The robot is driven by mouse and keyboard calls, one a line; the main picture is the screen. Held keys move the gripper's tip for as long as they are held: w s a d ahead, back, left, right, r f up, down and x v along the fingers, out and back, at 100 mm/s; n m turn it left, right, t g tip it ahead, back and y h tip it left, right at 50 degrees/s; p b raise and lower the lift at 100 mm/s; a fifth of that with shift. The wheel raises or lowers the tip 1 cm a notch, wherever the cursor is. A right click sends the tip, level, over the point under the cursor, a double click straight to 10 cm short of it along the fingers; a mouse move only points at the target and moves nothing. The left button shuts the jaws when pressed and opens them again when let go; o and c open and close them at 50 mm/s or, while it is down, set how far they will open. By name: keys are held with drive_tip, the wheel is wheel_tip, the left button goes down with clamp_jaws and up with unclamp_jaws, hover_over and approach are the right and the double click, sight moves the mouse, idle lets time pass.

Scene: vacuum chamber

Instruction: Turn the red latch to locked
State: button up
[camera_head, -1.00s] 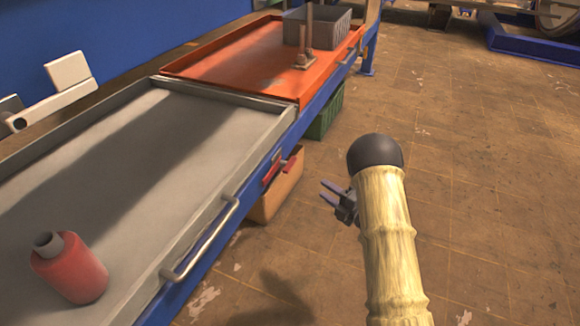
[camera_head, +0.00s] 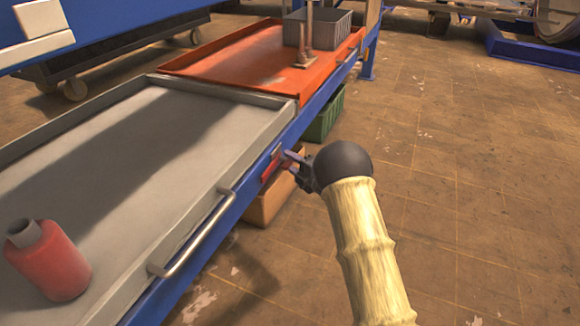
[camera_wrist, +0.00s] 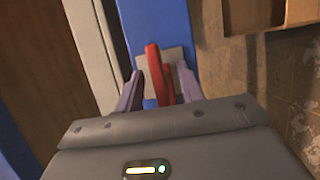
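The red latch (camera_head: 269,171) is on the blue side rail of the table, near the corner between the grey and orange trays. In the wrist view the red latch (camera_wrist: 153,75) stands out from a small grey plate on the blue rail. My gripper (camera_head: 288,158) is at the latch and hides part of it in the head view. In the wrist view my gripper (camera_wrist: 160,84) has its two fingers apart, one on each side of the red handle. Small gaps seem to show beside the handle; contact is unclear.
A grey tray (camera_head: 60,135) holds a red bottle (camera_head: 48,262) and has a metal handle (camera_head: 195,238) at its front. An orange tray (camera_head: 215,68) holds a grey bin (camera_head: 328,30). A cardboard box (camera_head: 268,205) and green crate (camera_head: 325,118) sit below. Floor at right is clear.

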drive_tip(key=shift+w+a, duration=0.25)
drive_tip(key=shift+a, duration=0.05)
clamp_jaws()
